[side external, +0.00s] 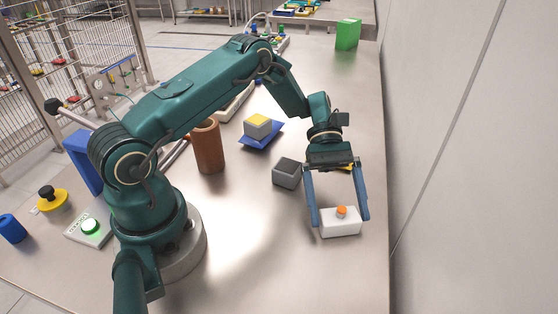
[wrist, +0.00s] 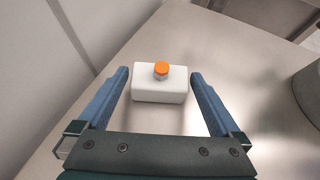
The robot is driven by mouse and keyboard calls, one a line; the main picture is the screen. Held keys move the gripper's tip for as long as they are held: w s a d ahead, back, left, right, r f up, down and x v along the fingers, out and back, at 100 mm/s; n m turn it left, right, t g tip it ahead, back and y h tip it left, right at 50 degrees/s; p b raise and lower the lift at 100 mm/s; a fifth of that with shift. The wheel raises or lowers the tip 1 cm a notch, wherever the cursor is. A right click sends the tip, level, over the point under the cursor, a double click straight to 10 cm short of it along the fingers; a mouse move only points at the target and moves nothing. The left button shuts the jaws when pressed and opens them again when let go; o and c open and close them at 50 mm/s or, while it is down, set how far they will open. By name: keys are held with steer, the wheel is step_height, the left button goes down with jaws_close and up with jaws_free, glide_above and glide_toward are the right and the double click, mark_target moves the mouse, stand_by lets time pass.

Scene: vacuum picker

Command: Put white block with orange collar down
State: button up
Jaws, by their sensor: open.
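The white block with the orange collar (side external: 338,226) rests on the metal table near its right edge in the side view. Its orange round part sits on top. In the wrist view the white block (wrist: 160,88) lies between the two blue fingers, with a visible gap on each side. My gripper (side external: 341,218) is open and points down, its fingers on either side of the block. It also shows in the wrist view (wrist: 160,76).
A dark grey block (side external: 287,174) stands close to the left of my gripper. A brown cylinder (side external: 208,147), a yellow-topped block (side external: 258,125) on a blue pad (side external: 260,140), and a green block (side external: 347,34) stand farther off. A wall runs along the right.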

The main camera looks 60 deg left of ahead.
steer(key=v, duration=1)
steer(key=shift+w+r, duration=0.15)
steer(key=shift+r, duration=0.3)
steer(key=s+d+r+m+t+y, duration=0.35)
steer(key=r+m+y, duration=0.3)
steer(key=r, duration=0.35)
steer(key=s+a+m+t+y, duration=0.1)
steer(key=s+m+t+y, duration=0.4)
steer(key=s, duration=0.8)
steer(key=shift+s+a+f+m+t, duration=0.3)
steer(key=shift+f+m+t, duration=0.2)
steer(key=shift+m+t, duration=0.45)
